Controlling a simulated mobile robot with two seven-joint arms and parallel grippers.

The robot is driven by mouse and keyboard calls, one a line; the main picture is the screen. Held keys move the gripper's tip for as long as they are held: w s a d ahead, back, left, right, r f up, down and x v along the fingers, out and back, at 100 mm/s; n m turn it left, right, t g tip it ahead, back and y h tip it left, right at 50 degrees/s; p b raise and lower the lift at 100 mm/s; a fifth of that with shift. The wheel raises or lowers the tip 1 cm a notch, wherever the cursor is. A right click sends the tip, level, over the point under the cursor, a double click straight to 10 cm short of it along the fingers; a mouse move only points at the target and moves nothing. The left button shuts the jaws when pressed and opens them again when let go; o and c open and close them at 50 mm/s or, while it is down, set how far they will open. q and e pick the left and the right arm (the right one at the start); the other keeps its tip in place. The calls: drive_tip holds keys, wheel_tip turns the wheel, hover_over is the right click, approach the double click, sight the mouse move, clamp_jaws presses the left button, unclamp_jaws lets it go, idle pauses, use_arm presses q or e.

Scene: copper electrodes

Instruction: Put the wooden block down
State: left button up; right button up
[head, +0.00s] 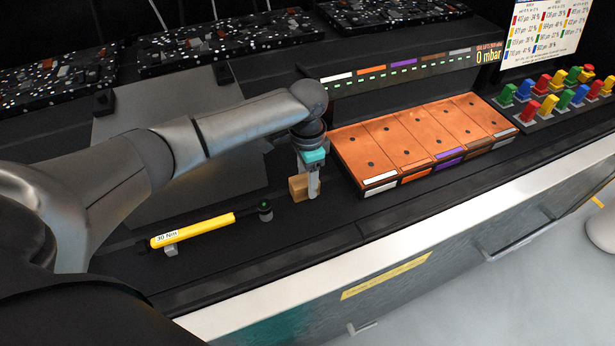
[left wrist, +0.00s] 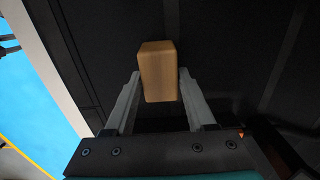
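The wooden block (head: 298,188) is a small tan block at the front of the dark bench, left of the orange copper plates (head: 420,140). My left gripper (head: 313,186) points down at it, with a light finger in front of the block's right side. In the left wrist view the block (left wrist: 157,72) sits between the two fingertips (left wrist: 159,85), with a finger against each side. I cannot tell whether its underside touches the bench. My right gripper is not in view.
A yellow torque wrench (head: 192,231) lies left of the block, with its dark end (head: 265,208) close by. Coloured connectors (head: 545,92) stand at the right. A display strip (head: 400,70) runs behind the plates. The bench's pale front edge (head: 400,241) is nearby.

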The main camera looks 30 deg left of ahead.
use_arm(q)
drive_tip(key=o, duration=0.3)
wheel_tip(320, 180, up, 12)
drive_tip(key=shift+r+p, duration=0.2)
drive_tip(key=shift+p, duration=0.7)
